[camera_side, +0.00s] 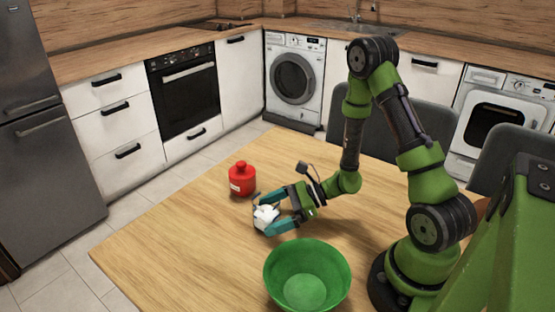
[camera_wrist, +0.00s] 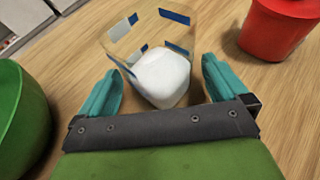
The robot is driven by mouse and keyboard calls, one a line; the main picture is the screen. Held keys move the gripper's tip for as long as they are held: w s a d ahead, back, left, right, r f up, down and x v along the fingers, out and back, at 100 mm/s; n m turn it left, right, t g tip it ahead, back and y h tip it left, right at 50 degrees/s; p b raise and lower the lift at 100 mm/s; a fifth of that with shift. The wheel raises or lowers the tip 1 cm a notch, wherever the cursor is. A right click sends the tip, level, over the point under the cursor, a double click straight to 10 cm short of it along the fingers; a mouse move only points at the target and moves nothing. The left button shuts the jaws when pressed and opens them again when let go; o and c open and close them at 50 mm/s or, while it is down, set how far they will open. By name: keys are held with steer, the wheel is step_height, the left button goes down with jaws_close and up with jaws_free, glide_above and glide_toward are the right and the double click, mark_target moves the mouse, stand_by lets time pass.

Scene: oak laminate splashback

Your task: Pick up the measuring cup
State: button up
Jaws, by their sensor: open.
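The measuring cup (camera_wrist: 161,35) looks like a clear container with blue marks near its rim and something white at its near end. In the side view the cup (camera_side: 264,214) is small and partly hidden by my fingers. It seems to lie tilted on the table, but I cannot tell for sure. My gripper (camera_wrist: 160,88) has two teal fingers, which are open, one on each side of the white part. Gaps show between the fingers and the cup in the wrist view. In the side view my gripper (camera_side: 267,211) is low over the table.
A red lidded jar (camera_side: 242,180) stands just behind the cup, and close on the right in the wrist view (camera_wrist: 278,28). A green bowl (camera_side: 307,275) stands in front, on the left in the wrist view (camera_wrist: 22,120). The wooden table (camera_side: 165,240) is clear at left.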

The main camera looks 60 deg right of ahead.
mark_target(265, 198)
steer(key=shift+x, duration=0.85)
steer(key=shift+c, duration=0.5)
steer(key=c, duration=1)
steer(key=shift+r, duration=0.15)
steer(key=r, duration=0.9)
steer(key=shift+a+r, duration=0.25)
steer(key=shift+s+a+r+n+g+y, duration=0.75)
steer(key=shift+s+a+n+g, duration=0.3)
steer(key=shift+a+n+g, duration=1)
steer(key=shift+s+a+r+n+g+y, duration=0.6)
steer(key=shift+s+a+r+n+g, duration=0.35)
steer(key=shift+a+n+g, duration=1.05)
steer(key=shift+s+a+r+n+g+y, duration=0.65)
steer(key=shift+s+a+n+g, duration=0.65)
steer(key=shift+a+n, duration=1.35)
